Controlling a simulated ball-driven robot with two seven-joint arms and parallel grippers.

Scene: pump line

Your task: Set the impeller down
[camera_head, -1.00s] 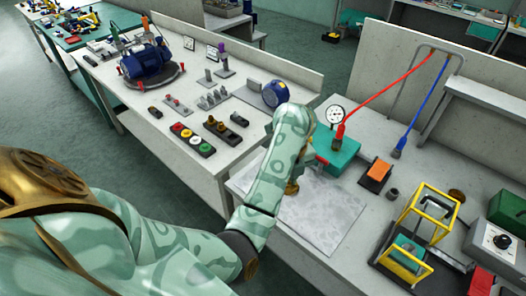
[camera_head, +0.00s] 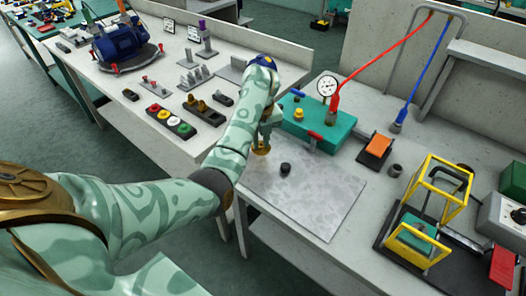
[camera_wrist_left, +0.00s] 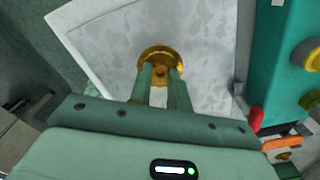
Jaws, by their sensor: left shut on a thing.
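The brass impeller (camera_head: 262,151) is a small round flanged piece at the back left part of the grey mottled mat (camera_head: 318,207). My left gripper (camera_head: 264,137) is shut on it from above. In the left wrist view, the two green fingers (camera_wrist_left: 161,86) close on the middle of the gold impeller (camera_wrist_left: 160,51), whose round rim shows beyond them. It is over the pale mat (camera_wrist_left: 205,35); I cannot tell whether it touches the surface. My right gripper is not in view.
A small black cylinder (camera_head: 285,169) sits on the mat, right of the impeller. The teal box (camera_head: 335,134) with a gauge and red lever stands close behind. An orange-topped block (camera_head: 377,147) and yellow frame (camera_head: 455,185) are right. The mat's front is clear.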

